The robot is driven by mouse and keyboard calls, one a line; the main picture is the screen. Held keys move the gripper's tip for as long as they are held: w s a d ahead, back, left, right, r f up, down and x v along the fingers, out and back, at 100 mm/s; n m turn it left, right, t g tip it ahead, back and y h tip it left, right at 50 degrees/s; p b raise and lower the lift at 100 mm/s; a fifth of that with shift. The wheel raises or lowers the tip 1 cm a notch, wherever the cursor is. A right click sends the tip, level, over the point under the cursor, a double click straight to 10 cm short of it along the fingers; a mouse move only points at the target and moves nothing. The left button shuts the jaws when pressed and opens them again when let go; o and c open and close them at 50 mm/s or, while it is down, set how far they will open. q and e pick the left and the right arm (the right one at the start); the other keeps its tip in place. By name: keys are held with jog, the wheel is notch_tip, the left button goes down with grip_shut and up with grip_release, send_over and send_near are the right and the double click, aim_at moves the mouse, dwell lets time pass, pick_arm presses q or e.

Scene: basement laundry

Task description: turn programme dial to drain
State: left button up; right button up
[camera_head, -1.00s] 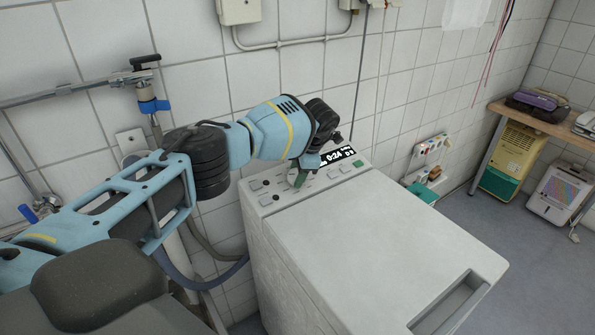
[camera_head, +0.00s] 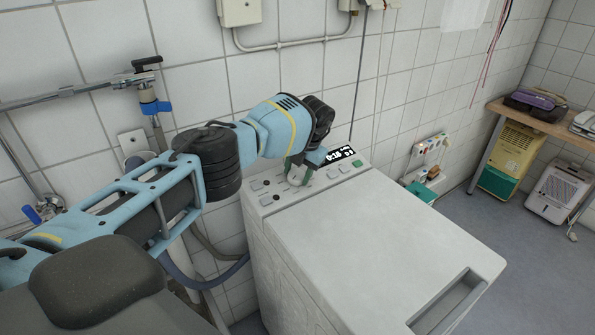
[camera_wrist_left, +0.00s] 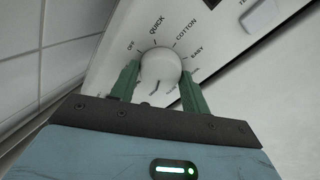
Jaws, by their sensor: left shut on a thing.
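The white round programme dial (camera_wrist_left: 160,70) is on the washing machine's panel in the left wrist view. In the head view my left gripper (camera_head: 298,176) reaches down to the panel of the white washing machine (camera_head: 370,245) and mostly hides the dial. I cannot make out where the dial's pointer stands. My right gripper is not in view.
The panel's lit display (camera_head: 338,155) reads about 0:16, with buttons (camera_head: 262,186) around the dial. A desk (camera_head: 545,122) and dehumidifier (camera_head: 560,192) stand at right, beyond clear floor.

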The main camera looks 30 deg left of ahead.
pick_arm(q)
jog(key=shift+n, duration=0.4)
jog(key=o, duration=1)
jog(key=shift+c, duration=0.2)
jog(key=v, duration=0.7)
jog(key=shift+r+p, duration=0.4)
jog(key=shift+f, duration=0.15)
